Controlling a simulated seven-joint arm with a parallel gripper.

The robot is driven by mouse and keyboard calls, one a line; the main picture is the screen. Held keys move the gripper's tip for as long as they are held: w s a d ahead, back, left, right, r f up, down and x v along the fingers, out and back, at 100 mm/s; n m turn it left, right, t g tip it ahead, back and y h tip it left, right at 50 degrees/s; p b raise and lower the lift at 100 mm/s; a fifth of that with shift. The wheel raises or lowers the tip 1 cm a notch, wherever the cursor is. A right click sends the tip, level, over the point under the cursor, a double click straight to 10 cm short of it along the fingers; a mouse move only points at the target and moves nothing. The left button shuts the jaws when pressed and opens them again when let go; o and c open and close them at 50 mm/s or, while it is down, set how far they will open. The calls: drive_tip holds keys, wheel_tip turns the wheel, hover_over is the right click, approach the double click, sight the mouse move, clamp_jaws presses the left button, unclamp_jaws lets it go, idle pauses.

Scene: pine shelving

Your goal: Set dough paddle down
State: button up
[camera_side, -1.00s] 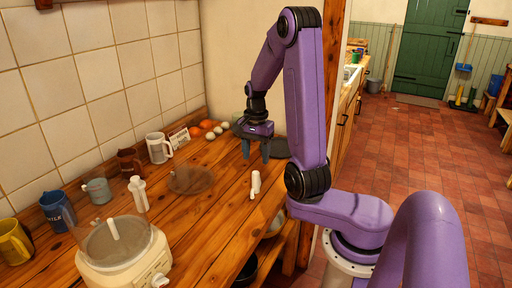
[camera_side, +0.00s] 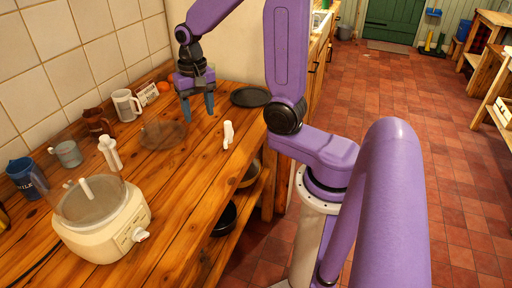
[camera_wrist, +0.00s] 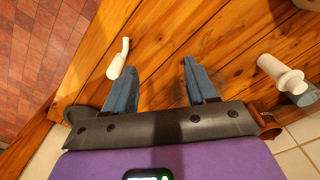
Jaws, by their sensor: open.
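A small white piece, which looks like the dough paddle, lies or stands on the wooden counter near its front edge (camera_side: 228,134); it also shows in the wrist view (camera_wrist: 119,58). My gripper (camera_side: 199,112) is open and empty, left of this piece and apart from it. In the wrist view my gripper (camera_wrist: 159,67) has spread fingers with only bare wood between them, and the piece is beyond the left finger. A second white piece with a flange (camera_side: 110,153) stands near the food processor; it shows at right in the wrist view (camera_wrist: 280,75).
A cream food processor (camera_side: 104,228) with a clear bowl stands at the front left. A translucent disc (camera_side: 163,134) lies left of my gripper. Mugs, including a white one (camera_side: 126,106), line the tiled wall. A dark round plate (camera_side: 250,97) lies at the back right.

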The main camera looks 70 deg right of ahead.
drive_tip(key=s+a+n, duration=0.5)
drive_tip(key=s+n, duration=0.5)
drive_tip(key=s+a+r+n, duration=0.1)
drive_tip(key=s+a+n, duration=0.5)
drive_tip(key=s+n, duration=0.4)
drive_tip(key=shift+s, duration=0.3)
